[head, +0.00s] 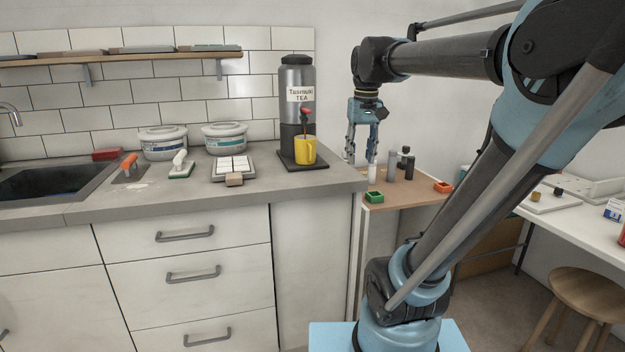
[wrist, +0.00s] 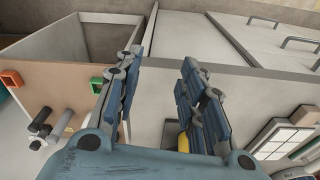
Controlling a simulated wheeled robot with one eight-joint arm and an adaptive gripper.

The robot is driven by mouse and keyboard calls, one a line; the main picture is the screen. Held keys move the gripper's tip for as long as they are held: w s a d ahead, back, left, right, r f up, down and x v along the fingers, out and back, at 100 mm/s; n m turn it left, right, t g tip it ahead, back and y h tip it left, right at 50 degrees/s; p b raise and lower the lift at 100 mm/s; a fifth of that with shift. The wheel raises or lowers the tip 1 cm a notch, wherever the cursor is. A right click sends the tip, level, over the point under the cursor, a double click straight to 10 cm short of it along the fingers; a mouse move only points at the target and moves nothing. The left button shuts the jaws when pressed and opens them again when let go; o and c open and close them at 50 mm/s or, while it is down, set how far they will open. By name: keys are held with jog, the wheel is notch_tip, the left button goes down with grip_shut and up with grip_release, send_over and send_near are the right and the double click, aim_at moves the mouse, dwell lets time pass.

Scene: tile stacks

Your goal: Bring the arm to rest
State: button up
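My gripper (head: 360,156) hangs from my blue and black arm, fingers pointing down, in the head view.
A green tray (head: 374,197) and an orange tray (head: 443,187) sit on the side table. A yellow mug (head: 305,151) stands under the tea dispenser (head: 297,80). White tiles (head: 233,165) lie on the counter.

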jog(key=s+d+f, duration=0.1)
jog(key=s+f, duration=0.4)
jog(key=f, duration=0.3)
jog(key=s+d+f+m, duration=0.1)
jog(key=s+d+f, duration=0.1)
jog(key=s+f, duration=0.3)
jog(key=s+d+f, duration=0.2)
jog(key=s+f, duration=0.3)
jog(key=f, duration=0.6)
jog(key=shift+s+d+f+t, duration=0.15)
jog(key=shift+f+t, duration=0.25)
jog(key=shift+w+f, duration=0.2)
jog(key=shift+w, duration=0.3)
